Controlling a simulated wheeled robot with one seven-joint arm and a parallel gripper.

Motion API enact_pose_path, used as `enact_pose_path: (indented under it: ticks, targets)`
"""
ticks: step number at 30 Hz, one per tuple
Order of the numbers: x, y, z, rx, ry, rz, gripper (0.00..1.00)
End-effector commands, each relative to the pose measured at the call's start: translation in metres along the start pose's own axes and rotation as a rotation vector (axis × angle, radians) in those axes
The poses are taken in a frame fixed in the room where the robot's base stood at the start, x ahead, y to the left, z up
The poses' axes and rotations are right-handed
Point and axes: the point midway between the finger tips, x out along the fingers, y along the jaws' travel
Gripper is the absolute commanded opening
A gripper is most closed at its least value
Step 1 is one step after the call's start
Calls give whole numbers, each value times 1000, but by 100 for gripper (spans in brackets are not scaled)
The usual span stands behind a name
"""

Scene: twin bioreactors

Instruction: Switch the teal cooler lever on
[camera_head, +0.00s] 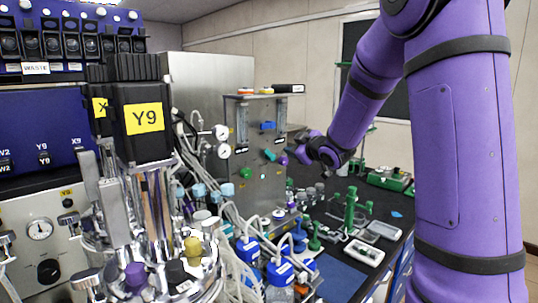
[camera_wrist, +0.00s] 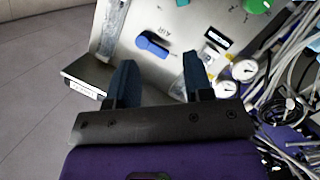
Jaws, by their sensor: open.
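The teal lever (camera_head: 270,155) is on the front of the grey metal panel (camera_head: 262,188) in the head view, tilted, below a blue lever (camera_head: 267,125). The blue lever (camera_wrist: 152,45) lies beyond the fingers in the wrist view, beside the word AIR. In the head view my arm reaches in from the right, its end close to the panel; the fingertips are hard to make out there.
A purple knob (camera_head: 283,160) sits just right of the teal lever, and a green knob (camera_head: 246,172) lower left. Round gauges (camera_head: 222,132) and cables crowd the panel's left side. The Y9 bioreactor (camera_head: 143,118) stands in the left foreground. Bottles and green stands fill the bench below.

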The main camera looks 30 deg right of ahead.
Motion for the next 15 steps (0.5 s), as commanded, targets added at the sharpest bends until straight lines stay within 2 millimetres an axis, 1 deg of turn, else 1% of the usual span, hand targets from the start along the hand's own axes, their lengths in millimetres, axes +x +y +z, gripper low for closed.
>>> enact_pose_path:
  ticks: [1,3,6,9,15]
  targets:
    - [11,-3,12,-24,37,-14,47]
    - [22,-8,22,-57,100,-32,47]
    - [32,-14,34,-92,178,-55,47]
    - [38,-20,43,-112,236,-74,47]
    - [44,-25,48,-127,285,-90,47]
